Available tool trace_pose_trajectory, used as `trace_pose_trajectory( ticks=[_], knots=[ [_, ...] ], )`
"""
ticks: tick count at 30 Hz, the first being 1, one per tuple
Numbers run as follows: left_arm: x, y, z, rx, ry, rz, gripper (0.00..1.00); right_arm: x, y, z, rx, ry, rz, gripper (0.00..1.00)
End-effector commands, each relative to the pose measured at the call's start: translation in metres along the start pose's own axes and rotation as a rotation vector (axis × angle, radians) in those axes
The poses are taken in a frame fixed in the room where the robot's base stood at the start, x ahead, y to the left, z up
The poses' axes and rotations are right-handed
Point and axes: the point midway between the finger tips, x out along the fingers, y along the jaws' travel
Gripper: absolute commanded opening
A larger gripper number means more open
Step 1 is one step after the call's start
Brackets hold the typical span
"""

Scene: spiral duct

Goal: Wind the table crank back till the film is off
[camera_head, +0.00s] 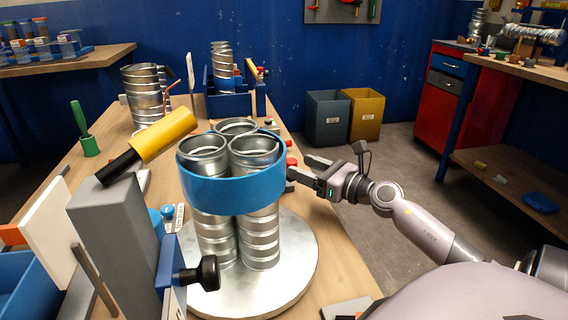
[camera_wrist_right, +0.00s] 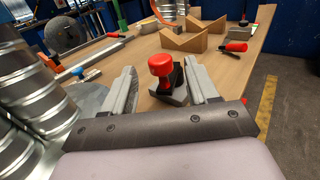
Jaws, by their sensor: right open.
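Three spiral metal ducts (camera_head: 262,240) stand bundled upright on a round turntable (camera_head: 300,262). A wide blue band of film (camera_head: 232,193) wraps around their upper part. A black knob (camera_head: 208,272) on a blue plate (camera_head: 168,262), apparently the table crank, is at the near side by a grey post (camera_head: 112,225). My right gripper (camera_head: 306,170) is right of the bundle, open, away from that knob. In the right wrist view, a red knob on a black base (camera_wrist_right: 161,66) lies between its spread fingers; contact cannot be told. My left gripper is not in view.
A yellow roll on a black handle (camera_head: 167,134) leans above the post. Another metal duct (camera_head: 143,95) and a blue bin (camera_head: 232,106) are farther back. In the wrist view, wooden V-blocks (camera_wrist_right: 184,40) stand beyond the red knob.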

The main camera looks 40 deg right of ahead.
Motion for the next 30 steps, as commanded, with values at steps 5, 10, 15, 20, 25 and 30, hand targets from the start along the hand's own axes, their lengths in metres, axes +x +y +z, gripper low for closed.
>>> trace_pose_trajectory(
  ticks=[5,10,15,20,25,30],
  knots=[
    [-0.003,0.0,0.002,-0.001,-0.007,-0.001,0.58,0.019,0.0,0.003,-0.001,-0.003,0.0,0.58],
    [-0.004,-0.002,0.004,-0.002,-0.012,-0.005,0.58,0.039,0.0,0.002,0.0,-0.003,-0.001,0.58],
    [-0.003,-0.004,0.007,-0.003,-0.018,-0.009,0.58,0.054,0.0,0.001,0.003,-0.003,-0.001,0.58],
    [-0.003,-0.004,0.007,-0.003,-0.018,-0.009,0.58,0.062,0.0,0.001,0.002,-0.001,0.0,0.58],
    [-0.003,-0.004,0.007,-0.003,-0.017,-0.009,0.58,0.065,0.0,0.001,0.002,0.0,0.0,0.58],
    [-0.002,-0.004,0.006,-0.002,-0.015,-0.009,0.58,0.065,0.0,0.001,0.002,0.0,0.0,0.58]
  ],
)
